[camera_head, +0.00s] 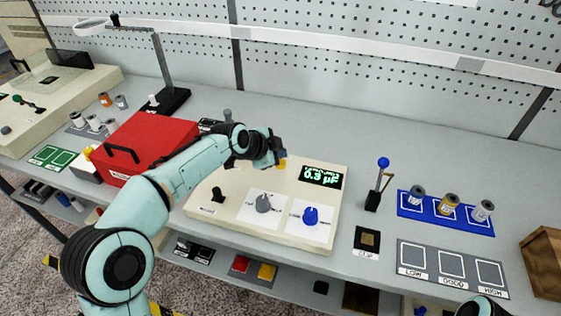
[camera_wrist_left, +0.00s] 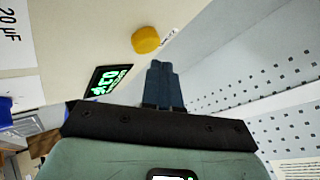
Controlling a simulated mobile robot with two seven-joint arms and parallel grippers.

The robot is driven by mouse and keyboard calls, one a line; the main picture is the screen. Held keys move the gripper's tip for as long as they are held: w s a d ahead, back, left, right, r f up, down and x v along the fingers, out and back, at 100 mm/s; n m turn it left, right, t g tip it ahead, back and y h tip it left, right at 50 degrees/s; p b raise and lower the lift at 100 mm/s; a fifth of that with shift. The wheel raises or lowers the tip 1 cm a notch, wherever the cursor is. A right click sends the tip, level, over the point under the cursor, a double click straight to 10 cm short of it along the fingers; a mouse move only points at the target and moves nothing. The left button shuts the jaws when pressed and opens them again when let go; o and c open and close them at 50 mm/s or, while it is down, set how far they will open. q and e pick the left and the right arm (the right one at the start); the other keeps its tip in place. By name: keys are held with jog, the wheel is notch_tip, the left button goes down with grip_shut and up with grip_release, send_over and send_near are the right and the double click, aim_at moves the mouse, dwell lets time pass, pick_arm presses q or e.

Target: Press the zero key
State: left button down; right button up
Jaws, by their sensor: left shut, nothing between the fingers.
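The yellow round key (camera_head: 282,162) is at the back edge of the cream meter box (camera_head: 330,205), left of the green-lit display (camera_head: 321,175). It also shows in the left wrist view (camera_wrist_left: 146,39) with a small, unreadable label beside it. My left gripper (camera_head: 279,153) is shut and empty, right at the key in the head view and partly over it. In the left wrist view the shut fingers (camera_wrist_left: 162,72) point toward the key, with a gap in the picture between tips and key. I cannot tell whether they touch. My right gripper is not in view.
The meter box also has a grey knob (camera_head: 263,203), a blue knob (camera_head: 310,215) and a black switch (camera_head: 218,195). A red box (camera_head: 150,140) stands to the left. A blue-topped lever (camera_head: 381,180) and a blue tray (camera_head: 445,222) with three spools are to the right.

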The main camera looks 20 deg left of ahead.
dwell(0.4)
pick_arm(q)
jog(key=shift+f+b, duration=0.4)
jog(key=shift+f, duration=0.05)
jog(key=shift+f+b, duration=0.45)
jog(key=shift+f, duration=0.1)
dwell(0.5)
dwell(0.3)
jog(key=shift+r+p, duration=0.7)
jog(key=shift+r, duration=0.25)
jog(key=shift+r, duration=0.1)
notch_tip(320, 180, up, 5)
jog(key=p, duration=0.4)
dwell(0.5)
